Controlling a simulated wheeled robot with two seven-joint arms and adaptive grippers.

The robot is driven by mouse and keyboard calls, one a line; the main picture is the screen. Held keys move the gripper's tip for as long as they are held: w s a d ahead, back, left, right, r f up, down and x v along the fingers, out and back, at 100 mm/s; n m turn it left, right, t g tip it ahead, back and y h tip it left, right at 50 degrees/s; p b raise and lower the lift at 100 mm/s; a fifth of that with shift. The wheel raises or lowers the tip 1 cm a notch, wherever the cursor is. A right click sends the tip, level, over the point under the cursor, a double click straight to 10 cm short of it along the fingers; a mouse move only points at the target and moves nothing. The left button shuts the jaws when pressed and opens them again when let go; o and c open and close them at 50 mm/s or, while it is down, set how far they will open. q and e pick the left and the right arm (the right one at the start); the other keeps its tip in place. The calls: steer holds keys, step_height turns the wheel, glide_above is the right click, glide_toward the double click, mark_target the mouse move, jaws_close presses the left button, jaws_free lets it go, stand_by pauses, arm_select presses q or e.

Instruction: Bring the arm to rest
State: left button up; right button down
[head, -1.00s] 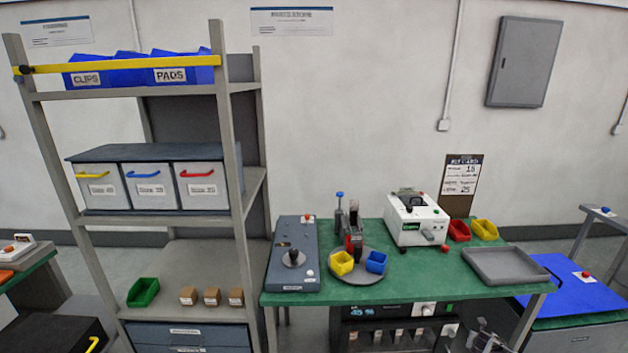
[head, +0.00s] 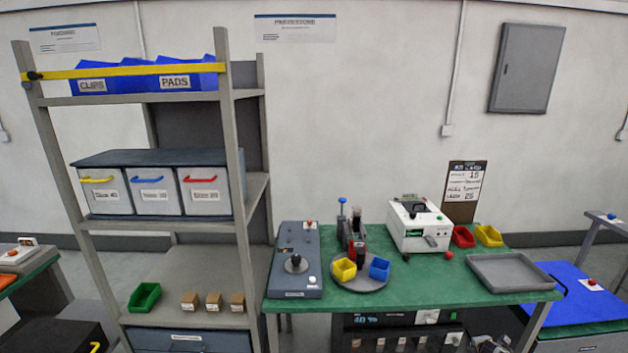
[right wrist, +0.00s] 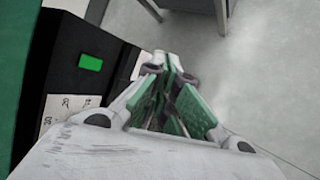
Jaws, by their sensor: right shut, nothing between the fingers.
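My right gripper (right wrist: 174,88) shows in the right wrist view with its green-padded fingers closed together and nothing between them. It hangs over the grey floor, beside a black unit (right wrist: 60,55) that bears a green lit patch. In the head view only a small part of what may be my right arm shows at the bottom edge, right of centre. My left gripper is in neither view.
A green-topped bench (head: 425,285) carries a white machine (head: 418,227), a round tray with yellow and blue bins, and an empty grey tray (head: 510,286). A grey shelf rack (head: 240,180) stands left of it. Open floor (right wrist: 250,60) lies right of the black unit.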

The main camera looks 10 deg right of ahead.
steer(key=a+f+m+y, duration=0.2)
steer(key=a+f+m, duration=0.5)
steer(key=a+m, duration=0.35)
steer(key=s+a+f+m+g+y+b, duration=0.1)
steer(key=s+a+f, duration=1.1)
steer(key=s+f, duration=0.2)
steer(key=s+a+f+m+g+y, duration=0.1)
steer(key=s+a+f, duration=0.4)
steer(key=s, duration=0.8)
steer(key=s+a+f+g+b, duration=0.1)
steer(key=s+a+f, duration=0.4)
steer(key=s, duration=0.8)
steer(key=s+a+f+m+g+y, duration=0.1)
steer(key=s+a+f+g, duration=0.2)
steer(key=s+a, duration=0.6)
steer(key=s+f, duration=0.2)
steer(key=s, duration=0.3)
steer(key=shift+a+m+g+y, duration=0.2)
steer(key=shift+m+g+y, duration=0.1)
steer(key=shift+m, duration=0.05)
steer(key=shift+s, duration=0.25)
